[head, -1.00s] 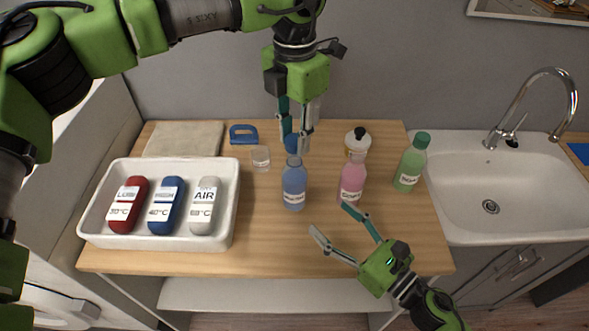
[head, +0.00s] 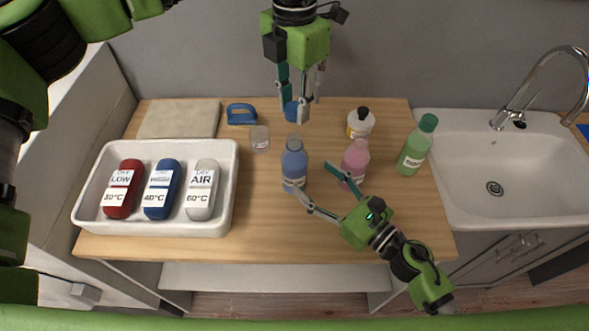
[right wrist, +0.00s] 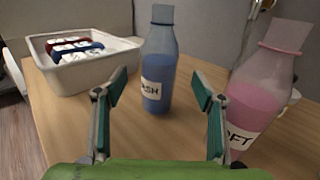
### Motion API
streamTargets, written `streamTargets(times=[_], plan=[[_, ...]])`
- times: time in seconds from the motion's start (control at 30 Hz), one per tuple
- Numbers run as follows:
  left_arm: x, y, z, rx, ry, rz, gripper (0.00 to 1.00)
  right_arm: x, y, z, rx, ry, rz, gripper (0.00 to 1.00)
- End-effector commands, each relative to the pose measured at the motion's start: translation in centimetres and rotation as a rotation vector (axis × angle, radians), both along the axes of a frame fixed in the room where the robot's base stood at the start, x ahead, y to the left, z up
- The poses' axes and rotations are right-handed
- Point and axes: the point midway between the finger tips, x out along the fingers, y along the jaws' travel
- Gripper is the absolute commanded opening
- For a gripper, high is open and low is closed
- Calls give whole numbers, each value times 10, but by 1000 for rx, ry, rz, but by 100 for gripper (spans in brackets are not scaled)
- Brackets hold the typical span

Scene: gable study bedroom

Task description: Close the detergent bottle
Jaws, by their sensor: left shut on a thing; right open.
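The blue detergent bottle (head: 294,170) stands upright and open on the wooden counter. It also shows in the right wrist view (right wrist: 157,75), ahead of and between the fingers, with part of its label reading "ASH". My left gripper (head: 297,108) is shut on a blue cap (head: 291,111), held above and slightly behind the bottle's mouth, apart from it. My right gripper (head: 317,184) is open and empty, low at the right front of the bottle. In the right wrist view its fingers (right wrist: 162,92) are spread short of the bottle.
An open pink bottle (head: 355,162) stands close to my right gripper. A green bottle (head: 415,148) and a black-capped white bottle (head: 360,125) are further right and back.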

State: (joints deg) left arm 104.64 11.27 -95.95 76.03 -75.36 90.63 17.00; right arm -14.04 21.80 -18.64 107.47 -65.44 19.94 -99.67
Motion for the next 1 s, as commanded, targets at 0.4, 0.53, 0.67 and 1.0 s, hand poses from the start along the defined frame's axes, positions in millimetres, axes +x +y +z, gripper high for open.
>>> streamTargets(times=[0.4, 0.53, 0.67, 1.0], plan=[[0, 0, 0, 0, 0, 0, 16, 50, 46, 1, 2, -1, -1, 63], [0, 0, 0, 0, 0, 0, 16, 55, 51, 1, 1, -1, 0, 63], [0, 0, 0, 0, 0, 0, 16, 56, 52, 0, 0, 0, 0, 63], [0, 0, 0, 0, 0, 0, 16, 56, 52, 0, 0, 0, -1, 24]])
